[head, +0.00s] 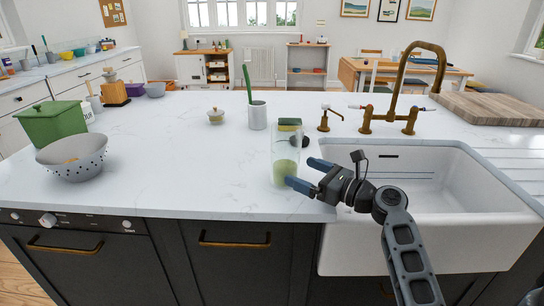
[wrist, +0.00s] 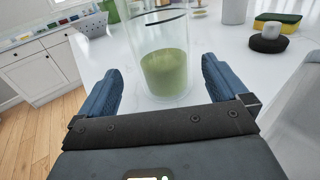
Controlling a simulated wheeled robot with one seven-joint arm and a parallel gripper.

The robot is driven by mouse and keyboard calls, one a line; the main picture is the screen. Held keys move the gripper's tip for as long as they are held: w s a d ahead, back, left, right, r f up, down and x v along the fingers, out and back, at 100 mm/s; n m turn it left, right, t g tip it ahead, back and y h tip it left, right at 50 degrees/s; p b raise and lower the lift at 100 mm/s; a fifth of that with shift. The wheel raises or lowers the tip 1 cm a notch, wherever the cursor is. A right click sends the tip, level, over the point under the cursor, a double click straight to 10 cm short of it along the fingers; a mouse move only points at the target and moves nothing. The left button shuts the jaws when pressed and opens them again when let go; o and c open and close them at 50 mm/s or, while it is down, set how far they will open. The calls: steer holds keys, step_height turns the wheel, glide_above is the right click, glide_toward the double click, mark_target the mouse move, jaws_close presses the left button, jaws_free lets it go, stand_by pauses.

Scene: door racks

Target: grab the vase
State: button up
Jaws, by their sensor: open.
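The vase (head: 285,157) is a tall clear glass cylinder with a green lower part. It stands upright on the white worktop near the front edge, left of the sink. It also shows in the wrist view (wrist: 163,70), roughly centred. My gripper (head: 302,173) is open, with its blue fingers low beside the vase on its right. In the wrist view, the fingers (wrist: 160,70) stand to either side of the vase's lower part, with visible gaps. I cannot tell how far the vase sits between them.
A sponge (head: 289,122) and a dark round item (head: 304,141) lie behind the vase. A white cup (head: 258,117) with a green brush stands further back. The white sink (head: 420,190) and brass tap (head: 404,85) are right. The worktop left of the vase is clear up to a colander (head: 75,163).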

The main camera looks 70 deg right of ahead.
mark_target(281, 158)
steer(key=x, duration=0.2)
steer(key=p+x, duration=0.1)
steer(key=x, duration=0.2)
steer(key=r+x, duration=0.1)
steer(key=x, duration=0.2)
steer(key=shift+w+d+p, duration=0.1)
steer(key=shift+d+p, duration=0.05)
steer(key=shift+p, duration=0.2)
steer(key=shift+f, duration=0.1)
steer(key=c, duration=1.2)
steer(key=shift+c, duration=0.4)
